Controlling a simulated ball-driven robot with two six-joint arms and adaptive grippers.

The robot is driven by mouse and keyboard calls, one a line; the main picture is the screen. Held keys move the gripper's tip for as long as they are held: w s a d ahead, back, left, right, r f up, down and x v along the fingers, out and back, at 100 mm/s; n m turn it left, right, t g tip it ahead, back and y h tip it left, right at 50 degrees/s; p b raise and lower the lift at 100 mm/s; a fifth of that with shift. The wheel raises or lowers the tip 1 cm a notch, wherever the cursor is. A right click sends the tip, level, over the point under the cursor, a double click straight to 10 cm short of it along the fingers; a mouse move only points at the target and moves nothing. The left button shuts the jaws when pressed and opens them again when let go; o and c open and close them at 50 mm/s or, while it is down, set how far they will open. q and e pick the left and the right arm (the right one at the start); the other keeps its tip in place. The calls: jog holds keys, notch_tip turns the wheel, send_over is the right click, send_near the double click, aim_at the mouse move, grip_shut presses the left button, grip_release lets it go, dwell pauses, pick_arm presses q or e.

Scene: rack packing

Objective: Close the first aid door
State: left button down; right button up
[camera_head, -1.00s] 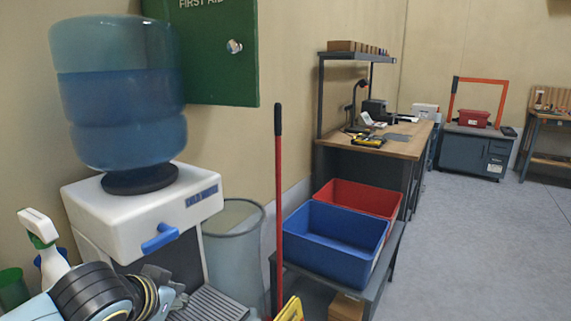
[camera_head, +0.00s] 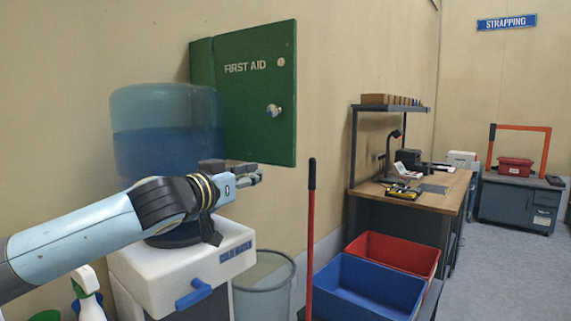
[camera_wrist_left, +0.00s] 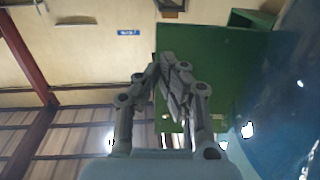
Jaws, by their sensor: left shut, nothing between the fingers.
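The green first aid door (camera_head: 256,88) has white "FIRST AID" lettering and a round silver knob (camera_head: 274,110). It stands out from the narrow green cabinet side (camera_head: 203,62) on the wall, so it looks ajar. In the left wrist view the door (camera_wrist_left: 222,70) is a large green panel behind the fingers. My left gripper (camera_head: 258,177) is shut and empty, near the door's lower edge and in front of the water bottle; I cannot tell whether it touches the door. Its closed fingers (camera_wrist_left: 172,88) also show in the left wrist view. My right gripper is not in view.
A blue water bottle (camera_head: 150,140) on a white dispenser (camera_head: 185,265) stands behind my left arm. A grey bin (camera_head: 264,285), a red pole (camera_head: 311,230), and red (camera_head: 398,250) and blue (camera_head: 362,290) crates stand right of it. The wall right of the door is clear.

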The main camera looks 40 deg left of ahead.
aim_at(291, 163)
pick_arm(q)
jog(key=w+p, duration=0.2)
jog(key=w, duration=1)
jog(key=shift+a, duration=0.15)
jog(key=shift+w, duration=0.35)
